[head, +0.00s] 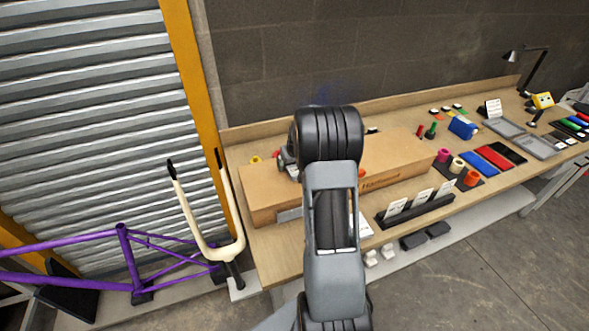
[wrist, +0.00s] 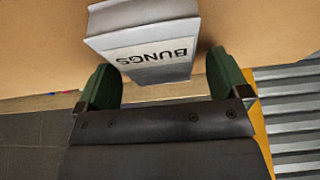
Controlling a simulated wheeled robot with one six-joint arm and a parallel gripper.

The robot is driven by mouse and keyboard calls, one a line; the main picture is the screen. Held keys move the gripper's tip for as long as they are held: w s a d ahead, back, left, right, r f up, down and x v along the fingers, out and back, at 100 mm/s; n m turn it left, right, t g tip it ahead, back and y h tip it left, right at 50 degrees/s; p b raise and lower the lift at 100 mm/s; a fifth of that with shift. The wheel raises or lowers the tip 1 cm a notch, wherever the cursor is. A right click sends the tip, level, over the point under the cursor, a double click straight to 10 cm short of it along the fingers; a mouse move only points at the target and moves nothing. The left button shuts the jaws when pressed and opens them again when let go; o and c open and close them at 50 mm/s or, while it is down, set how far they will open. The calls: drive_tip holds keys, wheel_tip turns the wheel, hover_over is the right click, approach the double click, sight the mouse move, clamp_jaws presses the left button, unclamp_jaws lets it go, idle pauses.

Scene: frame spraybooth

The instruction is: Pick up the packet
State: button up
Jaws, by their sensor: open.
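A pale grey packet (wrist: 140,38) printed "BUNGS" is in the wrist view, its lettering upside down. It rests on or against a tan surface; I cannot tell whether that is the bench or the long cardboard box. My gripper (wrist: 163,78) is open, with its two green fingers apart and the lower end of the packet between them. Gaps show beside the packet, so the fingers do not look closed on it. In the head view my arm hides the packet and most of the gripper.
A long cardboard box (head: 399,161) lies on the wooden bench (head: 270,258). Several coloured rolls, a black card holder (head: 414,211) and grey trays stand to the right. A cream fork (head: 210,240) and purple frame (head: 125,250) are at left, by the shutter (head: 90,110) and yellow post (head: 195,75).

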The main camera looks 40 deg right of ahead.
drive_tip(key=shift+f, duration=0.1)
drive_tip(key=c, duration=1)
